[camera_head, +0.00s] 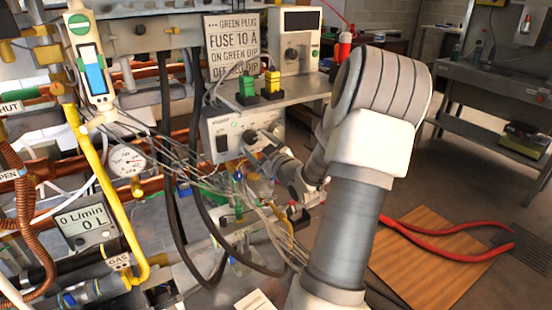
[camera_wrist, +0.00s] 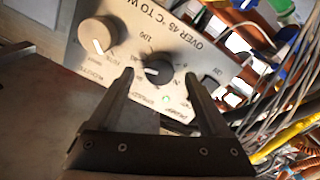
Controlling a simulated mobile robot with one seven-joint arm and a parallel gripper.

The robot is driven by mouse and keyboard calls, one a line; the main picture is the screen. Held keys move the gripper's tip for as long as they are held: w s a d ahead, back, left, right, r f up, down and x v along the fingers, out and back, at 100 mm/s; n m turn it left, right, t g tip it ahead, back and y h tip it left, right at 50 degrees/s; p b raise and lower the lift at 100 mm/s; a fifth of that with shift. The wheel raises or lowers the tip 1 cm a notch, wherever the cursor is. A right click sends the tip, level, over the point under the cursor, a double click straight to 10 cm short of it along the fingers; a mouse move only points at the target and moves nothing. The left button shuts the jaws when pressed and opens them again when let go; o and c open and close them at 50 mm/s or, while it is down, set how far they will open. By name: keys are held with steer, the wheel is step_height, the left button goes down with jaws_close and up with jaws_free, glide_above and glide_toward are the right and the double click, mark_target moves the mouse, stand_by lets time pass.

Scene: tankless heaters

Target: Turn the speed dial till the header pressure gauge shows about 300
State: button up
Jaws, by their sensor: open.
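The speed dial (camera_wrist: 158,70) is a black knob with a pale pointer on a light panel, seen upside down in the wrist view. My gripper (camera_wrist: 159,76) is open, one finger on each side of the dial; I cannot tell whether they touch it. In the head view the dial (camera_head: 250,136) is on the front of a grey control box, with my gripper (camera_head: 262,143) at it, partly hiding it. A round white gauge (camera_head: 127,160) is left of the box, likely the header pressure gauge; its numbers and reading are too small to tell.
A larger white-grey knob (camera_wrist: 97,36) is beside the dial, near my left finger in the wrist view. A green lamp (camera_wrist: 167,99) is lit on the panel. Loose wires (camera_head: 205,178) hang left of and below the box.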

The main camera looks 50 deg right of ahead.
steer(key=p+v, duration=0.2)
steer(key=v, duration=1.3)
steer(key=shift+p, duration=0.4)
steer(key=shift+a, duration=0.1)
